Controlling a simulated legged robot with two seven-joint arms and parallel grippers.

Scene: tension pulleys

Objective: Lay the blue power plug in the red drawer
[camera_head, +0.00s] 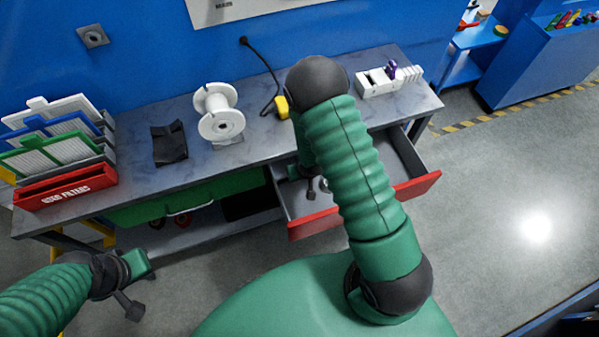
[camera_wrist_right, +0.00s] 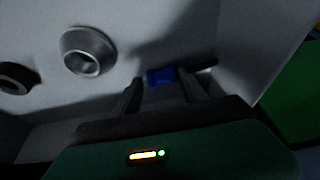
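The red-fronted drawer (camera_head: 418,188) under the workbench is pulled open; its grey interior also shows in the right wrist view (camera_wrist_right: 120,20). My right arm crosses in front and hides part of it. My right gripper (camera_wrist_right: 161,78) is down inside the drawer, with its two dark fingers apart. A blue piece with a dark end, apparently the blue power plug (camera_wrist_right: 161,76), lies across the gap at the fingertips. Its dark end passes behind the right finger, and I see no clear grip on it. My left gripper (camera_head: 131,304) is at the lower left, away from the bench; its fingers are unclear.
On the bench (camera_head: 195,172) are a white spool (camera_head: 219,112), a black holder (camera_head: 169,143), a yellow plug with cord (camera_head: 282,107), a white power strip (camera_head: 376,82) and filters in a red box (camera_head: 66,187).

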